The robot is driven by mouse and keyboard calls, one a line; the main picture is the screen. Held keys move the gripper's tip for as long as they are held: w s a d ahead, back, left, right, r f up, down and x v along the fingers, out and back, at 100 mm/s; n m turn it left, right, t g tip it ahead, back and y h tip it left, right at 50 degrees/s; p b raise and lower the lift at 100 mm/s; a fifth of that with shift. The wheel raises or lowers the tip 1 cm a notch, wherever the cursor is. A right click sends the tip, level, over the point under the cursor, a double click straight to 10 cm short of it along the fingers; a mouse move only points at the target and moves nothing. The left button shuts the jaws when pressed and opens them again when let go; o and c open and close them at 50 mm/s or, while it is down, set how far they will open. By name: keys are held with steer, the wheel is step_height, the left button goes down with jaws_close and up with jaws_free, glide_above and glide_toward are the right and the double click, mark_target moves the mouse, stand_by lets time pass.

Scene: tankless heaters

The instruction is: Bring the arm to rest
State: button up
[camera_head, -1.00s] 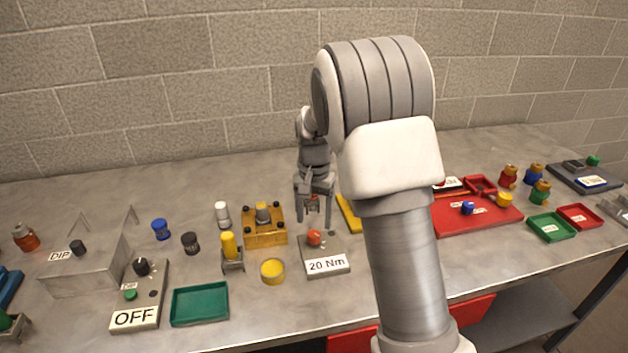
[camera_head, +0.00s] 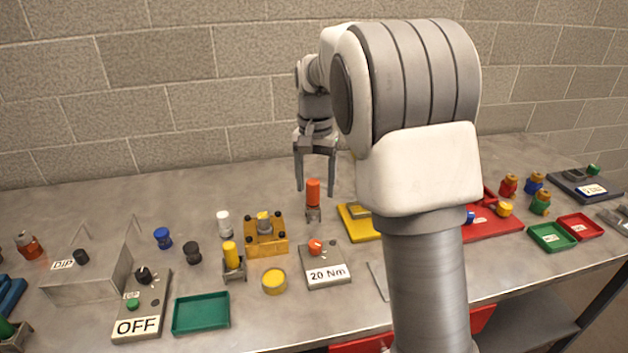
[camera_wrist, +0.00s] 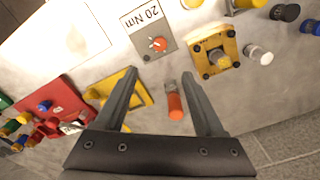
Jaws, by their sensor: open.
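My gripper (camera_head: 315,190) is open and empty, raised above the back of the table near the wall. In the wrist view my gripper (camera_wrist: 160,95) shows its two fingers spread wide. An orange-topped cylinder (camera_head: 313,192) stands upright in a small grey holder on the table, below and slightly in front of the fingers. In the wrist view this orange cylinder (camera_wrist: 174,104) appears between the fingers, apart from both. My arm's large links cover part of the right of the head view.
The 20 Nm block (camera_head: 325,268) with an orange knob, a yellow fixture (camera_head: 265,247) and a yellow plate (camera_head: 359,232) lie near. A green tray (camera_head: 201,312), the OFF switch box (camera_head: 142,312) and a red board (camera_head: 492,229) stand farther off. The brick wall (camera_head: 160,90) rises behind.

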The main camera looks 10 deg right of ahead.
steer(key=s+r+n+t, duration=0.2)
steer(key=s+r, duration=0.2)
steer(key=s, duration=0.6)
steer(key=s+r+n+t, duration=0.2)
steer(key=s+r, duration=0.3)
steer(key=s, duration=0.5)
steer(key=s+f+n+t, duration=0.1)
steer(key=s+f+n, duration=0.1)
steer(key=s, duration=0.6)
steer(key=shift+s+f+t, duration=0.3)
steer(key=shift+f, duration=0.3)
